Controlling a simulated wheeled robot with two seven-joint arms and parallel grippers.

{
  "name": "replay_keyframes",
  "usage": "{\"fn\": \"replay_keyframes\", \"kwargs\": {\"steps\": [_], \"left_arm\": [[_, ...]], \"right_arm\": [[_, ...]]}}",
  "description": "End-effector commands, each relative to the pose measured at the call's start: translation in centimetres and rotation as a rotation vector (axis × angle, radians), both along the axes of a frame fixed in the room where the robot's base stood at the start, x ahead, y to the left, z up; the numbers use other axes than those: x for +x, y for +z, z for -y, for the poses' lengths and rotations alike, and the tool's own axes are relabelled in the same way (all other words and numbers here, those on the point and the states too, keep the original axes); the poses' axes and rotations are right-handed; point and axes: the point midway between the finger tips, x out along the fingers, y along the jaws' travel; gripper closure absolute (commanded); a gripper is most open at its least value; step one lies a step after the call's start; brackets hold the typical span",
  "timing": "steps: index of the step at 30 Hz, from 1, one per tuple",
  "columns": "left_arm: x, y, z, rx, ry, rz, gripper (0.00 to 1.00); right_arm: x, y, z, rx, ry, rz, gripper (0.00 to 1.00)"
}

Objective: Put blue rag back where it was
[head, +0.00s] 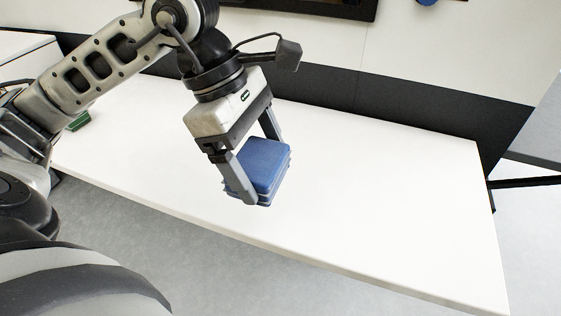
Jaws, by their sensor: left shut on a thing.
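The blue rag (264,166) is a folded, square, layered stack. My left gripper (264,165) is shut on it, with one finger on its near left side and the other at its far side. The rag is over the white table (390,190), near its front edge. I cannot tell whether its underside touches the table. My right gripper is not in view.
A green object (79,121) lies at the table's left end, partly hidden by my arm. The table right of the rag is clear. A grey surface (540,130) stands at the right edge. A dark-framed panel (310,6) and a blue object (427,2) are on the wall.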

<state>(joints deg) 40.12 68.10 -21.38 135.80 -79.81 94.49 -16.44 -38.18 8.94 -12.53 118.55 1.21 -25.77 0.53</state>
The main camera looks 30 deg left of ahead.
Motion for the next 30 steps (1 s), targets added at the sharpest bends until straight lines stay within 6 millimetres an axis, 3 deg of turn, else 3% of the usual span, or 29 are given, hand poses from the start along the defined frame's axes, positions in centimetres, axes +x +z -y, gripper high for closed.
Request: {"fn": "replay_keyframes", "kwargs": {"steps": [8,13,24,30], "left_arm": [[6.6,-2.8,-2.3,-0.006,0.003,-0.002,0.37],[9.1,-6.2,-3.3,-0.004,0.002,-0.003,0.37],[11.4,-9.2,-4.2,-0.001,-0.001,0.002,0.37],[11.2,-11.8,-4.1,-0.002,-0.002,0.001,0.37]], "right_arm": [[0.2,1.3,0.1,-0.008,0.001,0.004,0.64],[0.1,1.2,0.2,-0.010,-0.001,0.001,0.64],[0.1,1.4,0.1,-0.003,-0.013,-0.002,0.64],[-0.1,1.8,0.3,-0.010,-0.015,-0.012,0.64]]}}
